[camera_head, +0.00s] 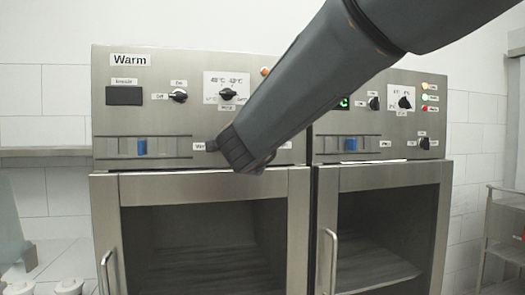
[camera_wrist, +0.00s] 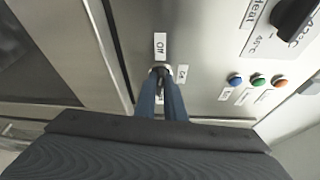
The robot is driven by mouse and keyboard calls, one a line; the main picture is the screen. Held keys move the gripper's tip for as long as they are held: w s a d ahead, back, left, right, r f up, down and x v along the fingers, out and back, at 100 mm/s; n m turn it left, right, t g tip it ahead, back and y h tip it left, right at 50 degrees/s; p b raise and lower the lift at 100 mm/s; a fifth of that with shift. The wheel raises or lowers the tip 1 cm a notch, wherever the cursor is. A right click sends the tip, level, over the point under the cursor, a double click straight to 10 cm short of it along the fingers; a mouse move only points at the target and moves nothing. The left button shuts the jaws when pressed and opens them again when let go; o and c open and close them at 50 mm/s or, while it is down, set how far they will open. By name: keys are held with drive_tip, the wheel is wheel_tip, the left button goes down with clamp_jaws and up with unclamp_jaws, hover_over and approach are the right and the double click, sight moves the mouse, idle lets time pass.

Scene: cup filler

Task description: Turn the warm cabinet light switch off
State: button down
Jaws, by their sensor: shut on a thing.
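The warm cabinet (camera_head: 155,80) is the left one in the head view, with a "Warm" label on its steel panel. My gripper (camera_head: 240,158) is at the lower right of this panel and hides the switch there from the head camera. In the wrist view my gripper's two blue fingers (camera_wrist: 160,88) are shut on a small dark rotary switch (camera_wrist: 160,71). An "Off" label (camera_wrist: 161,46) is beyond the switch, and an "On" label (camera_wrist: 182,74) is to its right. The fingers cover most of the knob, so I cannot tell its pointing.
Other dark knobs (camera_head: 178,96) (camera_head: 228,94) and a blue-handled slider (camera_head: 142,147) are on the same panel. Blue, green and orange lamps (camera_wrist: 258,81) show in the wrist view. A second cabinet (camera_head: 385,160) stands to the right. Cabinet door handles (camera_head: 106,270) project below.

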drive_tip(key=shift+f+n+b, duration=0.2)
drive_tip(key=shift+n+b, duration=0.1)
drive_tip(key=shift+n, duration=0.3)
drive_tip(key=c, duration=1.8)
unclamp_jaws()
drive_tip(key=shift+d, duration=0.1)
drive_tip(key=shift+c, duration=0.2)
drive_tip(key=shift+s+r+t, duration=0.1)
drive_tip(key=shift+t, duration=0.2)
drive_tip(key=s+b, duration=0.1)
drive_tip(key=s, duration=0.6)
drive_tip(key=shift+s+a, duration=0.3)
drive_tip(key=shift+a, duration=0.15)
drive_tip(key=shift+n, duration=0.3)
